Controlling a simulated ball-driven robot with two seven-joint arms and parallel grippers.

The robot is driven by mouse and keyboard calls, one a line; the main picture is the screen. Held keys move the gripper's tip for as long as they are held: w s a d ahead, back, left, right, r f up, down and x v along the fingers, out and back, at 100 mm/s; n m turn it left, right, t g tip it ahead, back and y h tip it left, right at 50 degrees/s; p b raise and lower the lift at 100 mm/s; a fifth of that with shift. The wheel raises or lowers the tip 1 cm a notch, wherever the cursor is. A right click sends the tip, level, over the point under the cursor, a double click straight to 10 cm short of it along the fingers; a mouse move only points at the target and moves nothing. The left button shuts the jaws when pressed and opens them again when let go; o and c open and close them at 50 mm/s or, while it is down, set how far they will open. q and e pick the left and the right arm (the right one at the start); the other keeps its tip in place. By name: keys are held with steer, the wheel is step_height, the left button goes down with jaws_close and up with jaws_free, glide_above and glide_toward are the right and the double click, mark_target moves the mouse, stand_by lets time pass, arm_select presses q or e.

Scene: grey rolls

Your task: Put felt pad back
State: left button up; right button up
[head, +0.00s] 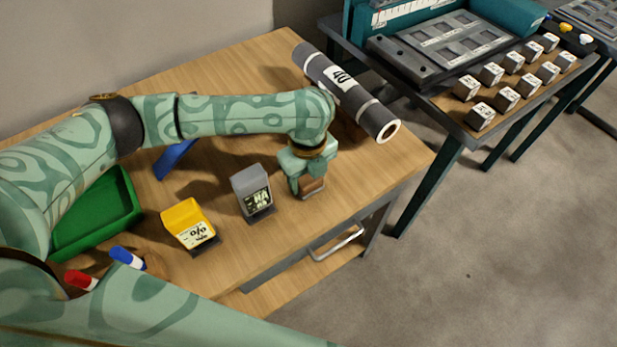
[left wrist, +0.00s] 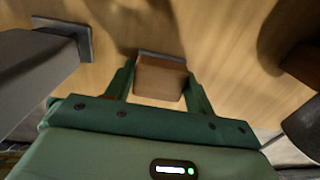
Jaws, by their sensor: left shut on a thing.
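A brown block (head: 312,184) stands near the front right of the wooden table, with a thin grey layer at its foot. I cannot tell for sure whether it is the felt pad. My left gripper (head: 307,178) points down and is shut on this block, at or close above the tabletop. In the left wrist view the brown block (left wrist: 160,80) sits between the two fingers of the gripper (left wrist: 158,85), with the grey strip (left wrist: 162,57) at its far end. The gripper hides part of the block in the head view. My right gripper is not in view.
A grey labelled block (head: 250,185) stands just left of the gripper, and a yellow one (head: 187,222) farther left. A grey roll (head: 345,90) lies behind. A green tray (head: 98,215) and red (head: 80,280) and blue (head: 127,257) markers are at left. A drawer handle (head: 337,244) juts out in front.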

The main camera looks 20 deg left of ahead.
mark_target(307, 179)
arm_select(q)
steer(key=shift+f, duration=0.15)
steer(key=shift+c, duration=0.4)
steer(key=o, duration=0.9)
steer(key=shift+f+b, duration=0.2)
steer(key=shift+b, duration=0.1)
steer(key=shift+f+b, duration=0.25)
steer(key=shift+b, duration=0.25)
steer(key=r+p, duration=0.2)
steer(key=r, duration=0.3)
steer(key=r+p, duration=0.3)
steer(key=r, duration=0.3)
steer(key=r+p, duration=0.3)
steer(key=r, duration=0.3)
steer(key=shift+s, duration=0.3)
steer(key=shift+f, duration=0.1)
